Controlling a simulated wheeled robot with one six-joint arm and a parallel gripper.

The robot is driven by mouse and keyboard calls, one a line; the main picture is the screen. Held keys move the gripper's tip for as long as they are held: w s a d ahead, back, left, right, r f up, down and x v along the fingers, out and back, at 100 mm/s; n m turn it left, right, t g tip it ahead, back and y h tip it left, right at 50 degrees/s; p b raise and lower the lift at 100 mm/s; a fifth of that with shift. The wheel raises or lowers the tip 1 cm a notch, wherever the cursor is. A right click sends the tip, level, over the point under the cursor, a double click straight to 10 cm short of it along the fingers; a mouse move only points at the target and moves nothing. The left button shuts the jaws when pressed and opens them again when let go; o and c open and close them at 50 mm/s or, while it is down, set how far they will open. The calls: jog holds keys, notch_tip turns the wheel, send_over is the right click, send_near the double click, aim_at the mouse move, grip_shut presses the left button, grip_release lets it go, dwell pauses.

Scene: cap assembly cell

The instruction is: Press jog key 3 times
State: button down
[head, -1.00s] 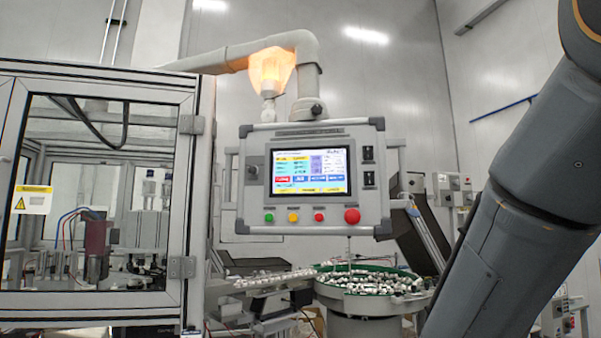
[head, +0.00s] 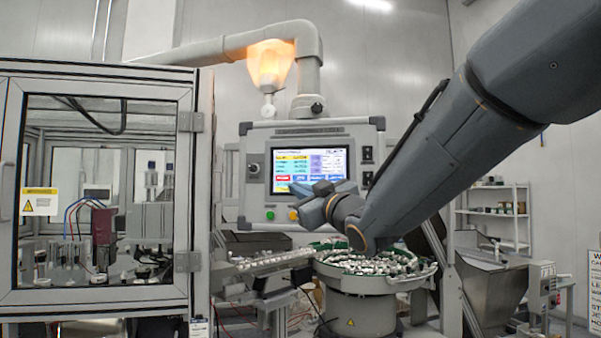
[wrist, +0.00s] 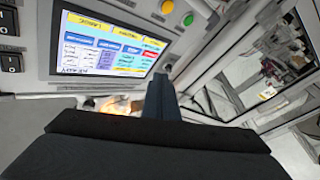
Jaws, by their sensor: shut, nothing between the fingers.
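The control panel (head: 250,135) hangs from an overhead arm, with its lit touchscreen (head: 310,160) showing coloured fields and a row of red and blue keys. The key row, its lettering too small to read surely, includes a blue key (head: 302,178) right of the red one. In the wrist view the screen (wrist: 105,45) appears upside down at upper left. My gripper (head: 322,188) is before the screen's lower edge in the head view. In the wrist view my gripper (wrist: 161,82) is shut and empty, its tip beside the screen's corner. Contact cannot be told.
A green button (head: 270,215) and a yellow button (head: 293,215) sit below the screen; my arm hides the rest of that row. A guarded machine (head: 100,70) stands left. A parts bowl (head: 360,285) is below the panel. A shelf (head: 492,212) is at right.

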aim_at(301, 180)
jog(key=r, duration=0.2)
jog(key=s+a+n+y, duration=0.1)
jog(key=shift+r, duration=0.4)
jog(key=shift+w, duration=0.15)
jog(key=w, duration=0.2)
jog(key=w+d, duration=0.1)
jog(key=w, duration=0.2)
jog(key=w+p, duration=0.1)
jog(key=w, duration=0.1)
jog(key=shift+w+d, duration=0.2)
jog(key=shift+d, duration=0.05)
jog(key=shift+w+d, duration=0.1)
jog(key=shift+w, duration=0.45)
jog(key=shift+w, duration=0.1)
dwell(1.1)
jog(key=shift+w+d, duration=0.1)
jog(key=shift+w, duration=0.2)
